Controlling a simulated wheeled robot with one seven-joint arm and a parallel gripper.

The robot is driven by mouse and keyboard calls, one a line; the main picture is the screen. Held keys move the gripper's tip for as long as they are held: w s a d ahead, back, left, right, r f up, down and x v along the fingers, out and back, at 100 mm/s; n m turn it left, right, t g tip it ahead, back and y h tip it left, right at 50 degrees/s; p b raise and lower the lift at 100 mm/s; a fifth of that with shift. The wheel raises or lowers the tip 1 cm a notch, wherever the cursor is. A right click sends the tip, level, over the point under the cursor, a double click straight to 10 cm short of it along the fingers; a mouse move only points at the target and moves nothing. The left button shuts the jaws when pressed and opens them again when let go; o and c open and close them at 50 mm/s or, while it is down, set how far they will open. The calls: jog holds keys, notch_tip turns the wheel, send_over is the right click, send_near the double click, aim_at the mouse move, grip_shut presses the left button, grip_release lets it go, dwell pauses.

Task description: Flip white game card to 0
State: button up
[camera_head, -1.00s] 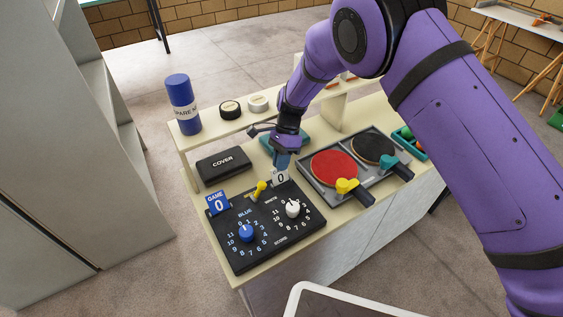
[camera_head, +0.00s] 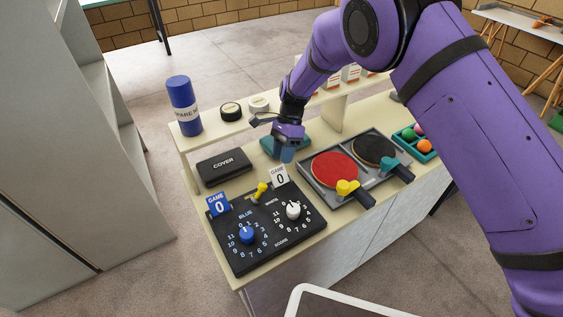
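The white game card (camera_head: 279,177) stands upright at the back right of the black scoreboard (camera_head: 270,235) and shows 0. The blue game card (camera_head: 217,205) at the back left also shows 0. A yellow lever or peg (camera_head: 262,189) is between the cards. The blue knob (camera_head: 247,235) and white knob (camera_head: 293,210) sit in their number dials. My gripper (camera_head: 287,154) is above and behind the white card, apart from it. Its fingers point down and look close together, but they are too small to tell open from shut.
A black cover case (camera_head: 224,167) lies left of my gripper, and a teal item (camera_head: 270,146) is partly hidden behind it. A grey tray (camera_head: 312,183) with red and black paddles is at the right. A raised shelf (camera_head: 205,127) holds a blue bottle (camera_head: 183,105) and tape rolls.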

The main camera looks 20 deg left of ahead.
jog(key=v, duration=0.7)
jog(key=shift+r, duration=0.2)
